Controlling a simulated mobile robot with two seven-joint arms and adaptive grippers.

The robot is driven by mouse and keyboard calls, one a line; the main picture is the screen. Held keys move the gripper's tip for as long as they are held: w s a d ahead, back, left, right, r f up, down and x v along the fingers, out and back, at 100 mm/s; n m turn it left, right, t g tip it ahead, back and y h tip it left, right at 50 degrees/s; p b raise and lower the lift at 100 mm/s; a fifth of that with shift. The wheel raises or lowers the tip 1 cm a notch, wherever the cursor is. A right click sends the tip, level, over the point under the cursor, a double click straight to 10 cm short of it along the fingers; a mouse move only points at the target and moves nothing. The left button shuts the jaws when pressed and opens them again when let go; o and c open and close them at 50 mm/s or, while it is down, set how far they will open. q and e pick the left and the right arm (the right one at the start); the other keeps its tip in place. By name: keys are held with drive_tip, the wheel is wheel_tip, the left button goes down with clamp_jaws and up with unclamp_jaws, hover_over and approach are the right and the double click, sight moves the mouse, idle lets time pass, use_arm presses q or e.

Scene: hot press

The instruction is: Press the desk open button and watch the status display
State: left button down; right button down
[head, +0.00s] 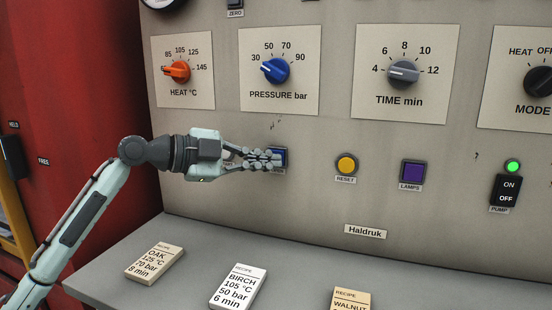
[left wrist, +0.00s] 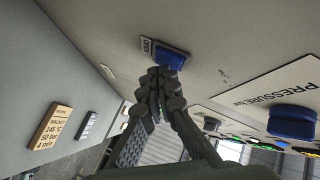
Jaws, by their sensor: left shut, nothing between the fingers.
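The blue square open button (head: 284,154) is on the grey panel, mostly covered by my left gripper's fingertips in the head view. In the left wrist view the closed tips (left wrist: 162,80) overlap the button's near edge. I cannot tell whether they touch it. No status display can be made out. My right gripper is not in view.
To the right are a yellow reset button (head: 346,164), a purple lamps button (head: 412,174) and a pump switch (head: 506,190) under a lit green lamp. Knobs for heat (head: 177,71), pressure (head: 275,70) and time (head: 403,73) are above. Recipe blocks lie on the grey shelf (head: 195,245) below.

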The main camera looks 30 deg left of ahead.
use_arm(q)
drive_tip(key=shift+w+a, duration=0.1)
drive_tip(key=shift+w, duration=0.2)
idle(0.5)
drive_tip(key=shift+s+d+b, duration=0.2)
drive_tip(key=shift+s+b, duration=0.3)
drive_tip(key=shift+s, duration=0.3)
drive_tip(key=shift+s+d+b, duration=0.2)
drive_tip(key=shift+s+b, duration=0.2)
drive_tip(key=shift+s, duration=0.4)
drive_tip(key=shift+s+d+b, duration=0.15)
drive_tip(key=shift+s+b, duration=0.25)
drive_tip(key=shift+s, duration=0.4)
drive_tip(key=shift+s+d+b, duration=0.2)
drive_tip(key=shift+s+b, duration=0.2)
drive_tip(key=shift+s, duration=0.4)
